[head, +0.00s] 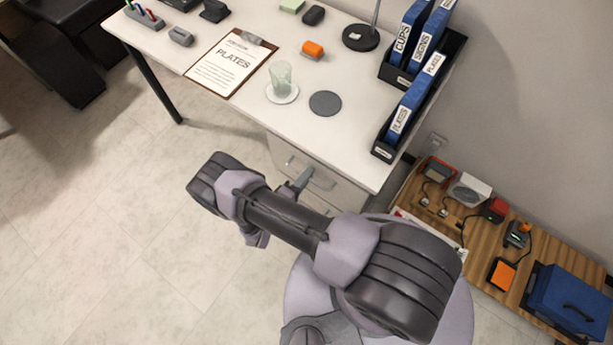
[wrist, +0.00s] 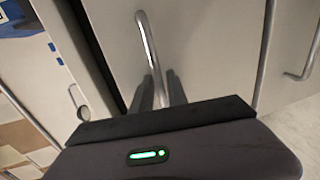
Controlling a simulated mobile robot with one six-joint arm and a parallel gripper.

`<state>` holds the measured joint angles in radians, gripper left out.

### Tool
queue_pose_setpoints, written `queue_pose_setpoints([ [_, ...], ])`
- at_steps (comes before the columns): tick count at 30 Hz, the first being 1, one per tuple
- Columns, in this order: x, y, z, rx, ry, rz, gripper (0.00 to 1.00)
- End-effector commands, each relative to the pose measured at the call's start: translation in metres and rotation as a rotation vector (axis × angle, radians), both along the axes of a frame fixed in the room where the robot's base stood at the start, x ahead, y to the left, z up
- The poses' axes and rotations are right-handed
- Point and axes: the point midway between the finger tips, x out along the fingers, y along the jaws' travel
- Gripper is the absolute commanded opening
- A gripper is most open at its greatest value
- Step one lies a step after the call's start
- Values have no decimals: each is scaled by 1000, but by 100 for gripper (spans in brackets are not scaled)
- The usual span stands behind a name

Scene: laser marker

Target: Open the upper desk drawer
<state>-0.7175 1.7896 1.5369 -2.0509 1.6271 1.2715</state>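The desk's drawer unit stands under the right part of the desktop in the head view, with a silver bar handle (head: 322,183) on its top front. My gripper (head: 304,178) is at this handle. In the wrist view the upper drawer's handle (wrist: 145,38) runs down between the two dark fingers of my gripper (wrist: 161,78). The fingers are close together, one on each side of the bar. I cannot tell whether they touch it. The upper drawer front (wrist: 112,35) looks flush with the unit. My arm hides much of the unit in the head view.
A second bar handle (wrist: 266,45) is on the drawer front beside the upper one. The white desktop (head: 345,140) holds a glass (head: 281,80), a clipboard (head: 228,65) and binders (head: 410,105). A low wooden bench (head: 470,235) stands at right. The floor at left is clear.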

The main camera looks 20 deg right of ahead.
Motion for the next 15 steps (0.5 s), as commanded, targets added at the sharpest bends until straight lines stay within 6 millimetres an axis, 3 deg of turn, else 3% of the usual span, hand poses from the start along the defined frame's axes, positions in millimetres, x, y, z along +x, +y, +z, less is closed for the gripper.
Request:
queue_pose_setpoints([
  [5, 0, 0, 0, 0, 0, 0, 19],
  [8, 0, 0, 0, 0, 0, 0, 1],
  [9, 0, 0, 0, 0, 0, 0, 0],
  [15, 0, 0, 0, -1, -1, 0, 0],
])
